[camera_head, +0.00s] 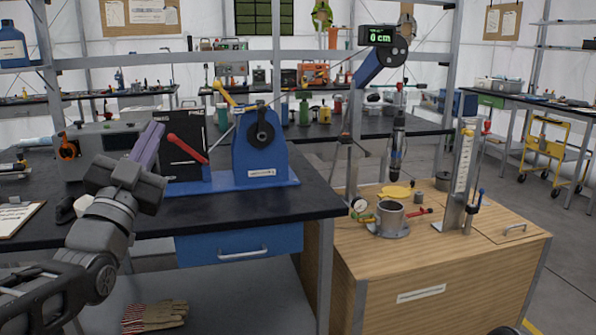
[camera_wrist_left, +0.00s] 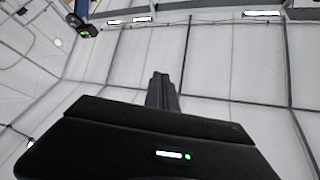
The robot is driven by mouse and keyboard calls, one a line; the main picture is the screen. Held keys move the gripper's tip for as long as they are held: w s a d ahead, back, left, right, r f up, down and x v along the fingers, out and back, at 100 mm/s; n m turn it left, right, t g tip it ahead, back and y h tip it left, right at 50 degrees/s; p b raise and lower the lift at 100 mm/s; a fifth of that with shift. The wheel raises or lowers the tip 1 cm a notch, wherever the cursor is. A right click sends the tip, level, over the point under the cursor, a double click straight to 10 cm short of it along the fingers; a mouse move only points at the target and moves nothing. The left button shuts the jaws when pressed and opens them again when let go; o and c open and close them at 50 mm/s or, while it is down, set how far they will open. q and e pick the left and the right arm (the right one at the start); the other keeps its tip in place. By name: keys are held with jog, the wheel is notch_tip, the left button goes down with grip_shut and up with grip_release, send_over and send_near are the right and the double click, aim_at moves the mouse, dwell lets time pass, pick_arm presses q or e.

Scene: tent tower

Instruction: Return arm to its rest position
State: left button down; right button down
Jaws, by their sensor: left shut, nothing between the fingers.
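My left gripper (camera_head: 148,143) is raised over the near left part of the black-topped bench (camera_head: 300,200), with its purple-grey fingers together, pointing up and empty. It also shows in the left wrist view (camera_wrist_left: 161,82), where the fingers stand against the white tent wall and roof. In the head view the gripper is in front of a grey device and left of a black box with a red lever (camera_head: 183,150). My left arm comes in from the lower left. My right gripper is not in view.
A blue winch-like device (camera_head: 262,150) stands on the bench. A wooden cabinet (camera_head: 440,270) at the right bears a metal cup (camera_head: 390,215), a clear upright gauge (camera_head: 463,170) and a hanging cylinder (camera_head: 396,150). Gloves (camera_head: 155,316) lie on the lower shelf. A clipboard (camera_head: 18,218) lies at the left.

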pick_arm(q)
jog(key=w+d+f+n+g+y, duration=0.1)
jog(key=w+f+n+g, duration=0.1)
jog(key=f, duration=0.6)
jog(key=w+d+f+n+g, duration=0.1)
jog(key=w+f+n+g, duration=0.15)
jog(key=f, duration=0.55)
jog(key=s+d+f+n+g, duration=0.1)
jog(key=d+f+g, duration=0.15)
jog(key=f, duration=0.85)
jog(key=s+d+f+n+g, duration=0.1)
jog(key=f+g, duration=0.2)
jog(key=f, duration=0.7)
jog(key=s+d+f+n+g, duration=0.1)
jog(key=s+d+f+g, duration=0.1)
jog(key=f, duration=0.9)
jog(key=s+d+f+n+g+h, duration=0.1)
jog(key=s+d+f+g, duration=0.25)
jog(key=s+f, duration=0.6)
jog(key=s+d+f+g, duration=0.3)
jog(key=s+f+g, duration=0.1)
jog(key=s+f, duration=0.6)
jog(key=s+d+f+n+g+h, duration=0.1)
jog(key=s+d+f+g, duration=0.25)
jog(key=s+f, duration=0.65)
notch_tip(320, 180, up, 19)
jog(key=s+p, duration=0.1)
jog(key=p, duration=1.7)
jog(key=shift+s+a+p, duration=0.2)
jog(key=shift+s+p, duration=0.15)
